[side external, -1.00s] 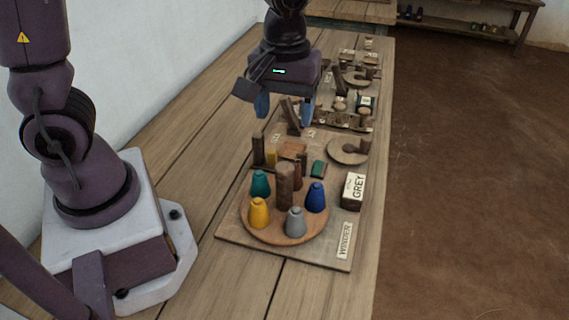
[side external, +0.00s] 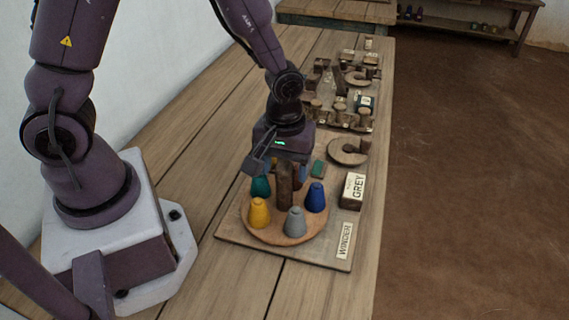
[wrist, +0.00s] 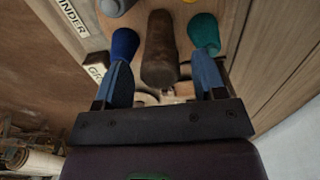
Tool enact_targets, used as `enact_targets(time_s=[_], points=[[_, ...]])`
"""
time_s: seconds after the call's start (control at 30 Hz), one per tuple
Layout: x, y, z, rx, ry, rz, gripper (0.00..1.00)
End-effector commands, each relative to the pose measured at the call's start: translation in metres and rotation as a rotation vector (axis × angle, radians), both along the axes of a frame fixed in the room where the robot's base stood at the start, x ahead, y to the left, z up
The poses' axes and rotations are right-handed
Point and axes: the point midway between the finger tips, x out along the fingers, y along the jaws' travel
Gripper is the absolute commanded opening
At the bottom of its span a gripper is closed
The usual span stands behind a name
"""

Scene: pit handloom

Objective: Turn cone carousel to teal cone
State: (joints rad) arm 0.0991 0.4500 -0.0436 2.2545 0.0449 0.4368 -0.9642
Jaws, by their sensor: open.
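The cone carousel (side external: 268,233) is a round wooden disc on the winder board with a brown post (side external: 285,186) at its centre. Around the post stand a teal cone (side external: 260,187), a yellow cone (side external: 259,213), a grey cone (side external: 295,221) and a blue cone (side external: 316,197). My gripper (wrist: 166,86) is low behind the post, open. In the wrist view its blue fingers lie apart, one near the blue cone (wrist: 124,44), the other near the teal cone (wrist: 204,33), with the post (wrist: 160,50) between them. I cannot tell whether a finger touches a cone.
A block labelled GREY (side external: 353,191) stands on the right of the board, near a WINDER label (side external: 345,240). A round wooden piece (side external: 348,151) and other loom parts lie farther back. The bench is clear to the left of the board.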

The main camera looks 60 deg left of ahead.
Motion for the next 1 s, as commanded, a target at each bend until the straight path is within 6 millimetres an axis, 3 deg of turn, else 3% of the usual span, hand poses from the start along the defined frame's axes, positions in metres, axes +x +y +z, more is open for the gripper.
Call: enact_targets(time_s=[0.07, 0.33, 0.67, 1.0], points=[[0.0000, 0.0000, 0.0002, 0.000, 0.000, 0.000, 0.64], [0.0000, 0.0000, 0.0004, 0.000, 0.000, 0.000, 0.02], [0.0000, 0.0000, 0.0006, 0.000, 0.001, -0.039, 0.00], [0.0000, 0.0003, 0.0008, 0.000, 0.001, -0.260, 0.00]])
